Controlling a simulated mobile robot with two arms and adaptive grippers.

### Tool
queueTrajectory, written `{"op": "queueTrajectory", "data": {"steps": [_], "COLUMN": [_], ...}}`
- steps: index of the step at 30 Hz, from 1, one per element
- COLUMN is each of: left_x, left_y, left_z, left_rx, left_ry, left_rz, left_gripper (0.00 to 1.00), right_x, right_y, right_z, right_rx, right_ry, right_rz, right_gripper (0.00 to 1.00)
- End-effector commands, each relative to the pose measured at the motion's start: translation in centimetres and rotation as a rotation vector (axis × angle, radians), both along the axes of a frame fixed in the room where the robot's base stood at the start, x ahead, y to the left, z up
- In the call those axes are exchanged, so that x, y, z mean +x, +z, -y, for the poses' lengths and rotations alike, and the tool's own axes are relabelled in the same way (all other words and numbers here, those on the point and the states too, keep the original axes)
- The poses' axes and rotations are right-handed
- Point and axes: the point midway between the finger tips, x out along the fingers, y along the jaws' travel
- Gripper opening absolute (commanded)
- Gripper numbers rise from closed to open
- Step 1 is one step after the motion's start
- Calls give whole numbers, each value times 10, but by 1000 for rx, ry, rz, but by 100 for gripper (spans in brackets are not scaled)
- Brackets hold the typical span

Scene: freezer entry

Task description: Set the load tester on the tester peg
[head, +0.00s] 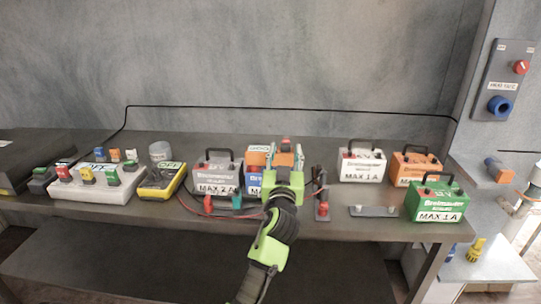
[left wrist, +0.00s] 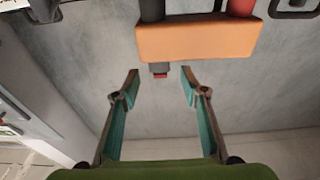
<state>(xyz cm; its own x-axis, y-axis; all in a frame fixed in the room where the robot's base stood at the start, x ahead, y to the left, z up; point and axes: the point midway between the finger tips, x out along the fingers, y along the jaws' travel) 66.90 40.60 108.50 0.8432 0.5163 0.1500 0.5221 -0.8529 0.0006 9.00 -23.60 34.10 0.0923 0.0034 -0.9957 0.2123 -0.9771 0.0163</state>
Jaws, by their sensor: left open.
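The load tester seems to be the orange block (head: 257,155) with a "GOO…" label, standing at the blue battery (head: 254,182) behind my left gripper (head: 285,155). I cannot tell for sure which thing is the tester peg; a grey plate with small pegs (head: 385,211) lies at the right. My right gripper is not in view.
A grey battery (head: 216,170), a yellow OFF meter (head: 160,183) with leads, and a white switch tray (head: 105,191) stand left. A dark upright tool (head: 321,190) stands close right. White (head: 361,162), orange (head: 412,165) and green (head: 436,197) batteries stand farther right.

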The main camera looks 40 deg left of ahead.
Motion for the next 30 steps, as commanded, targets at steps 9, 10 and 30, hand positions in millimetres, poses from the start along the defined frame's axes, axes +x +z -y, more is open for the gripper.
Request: {"op": "queueTrajectory", "data": {"steps": [9, 10, 30], "left_x": [35, 36, 39], "left_y": [5, 5, 7], "left_z": [-21, -21, -22], "left_rx": [2, 2, 4], "left_ry": [1, 0, -1], "left_rz": [-1, -1, 3], "left_gripper": [40, 40, 0], "right_x": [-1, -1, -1], "right_y": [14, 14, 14], "right_z": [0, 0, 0], "right_rx": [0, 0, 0], "right_ry": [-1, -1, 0], "right_rz": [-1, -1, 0], "right_gripper": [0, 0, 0]}}
